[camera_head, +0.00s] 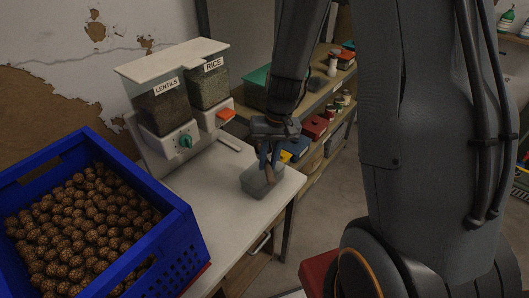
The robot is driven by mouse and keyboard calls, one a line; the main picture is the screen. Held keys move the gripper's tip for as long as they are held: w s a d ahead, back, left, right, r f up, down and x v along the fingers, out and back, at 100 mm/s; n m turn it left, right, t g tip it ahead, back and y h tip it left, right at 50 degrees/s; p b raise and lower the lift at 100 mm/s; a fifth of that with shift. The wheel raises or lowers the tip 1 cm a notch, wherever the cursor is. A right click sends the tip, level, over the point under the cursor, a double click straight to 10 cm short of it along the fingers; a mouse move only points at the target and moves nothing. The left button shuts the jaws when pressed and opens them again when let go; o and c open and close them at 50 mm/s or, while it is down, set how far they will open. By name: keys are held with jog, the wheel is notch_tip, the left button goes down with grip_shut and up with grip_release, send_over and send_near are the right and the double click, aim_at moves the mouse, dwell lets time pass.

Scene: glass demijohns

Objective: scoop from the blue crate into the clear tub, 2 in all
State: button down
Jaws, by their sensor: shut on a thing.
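The blue crate (178,232) stands at the left, filled with many round brown speckled pieces (75,230). The clear tub (254,188) sits on the white table near its right edge. My gripper (269,160) points down directly over the tub. It is shut on what looks like the scoop, of which a small brown part (269,173) shows between and below the fingers, at the tub's opening. The scoop's bowl is hidden or too small to make out. I cannot tell whether the tub holds anything.
A dispenser labelled LENTILS (163,105) and RICE (210,87) stands behind the tub, against the wall. A small pale flat object (229,144) lies before it. Shelves (318,160) with boxes and jars stand behind right. The table (215,185) is clear between crate and tub.

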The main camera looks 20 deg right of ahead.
jog(key=shift+f+h+p, duration=0.25)
jog(key=shift+h+p, duration=0.25)
jog(key=shift+p, duration=0.05)
jog(key=shift+f+g+h, duration=0.3)
jog(key=shift+f+h, duration=0.5)
jog(key=shift+h, duration=0.3)
jog(key=shift+f+h+b, duration=0.3)
jog(key=shift+b, duration=0.4)
jog(key=shift+f+h+b, duration=0.25)
jog(key=shift+h+b, duration=0.25)
jog(key=shift+b, duration=0.35)
jog(key=shift+h+b, duration=0.9)
jog(key=shift+b, duration=0.4)
jog(key=shift+f+g+h+b, duration=0.2)
jog(key=shift+g+h+b, duration=0.3)
jog(key=shift+h+b, duration=1.7)
jog(key=h+b, duration=0.1)
jog(key=h, duration=0.1)
jog(key=h+b, duration=0.1)
jog(key=b, duration=0.1)
jog(key=g+h+b, duration=0.1)
jog(key=h, duration=0.1)
jog(key=shift+f+h+b, duration=0.25)
jog(key=shift+h+b, duration=0.05)
jog(key=shift+b, duration=0.05)
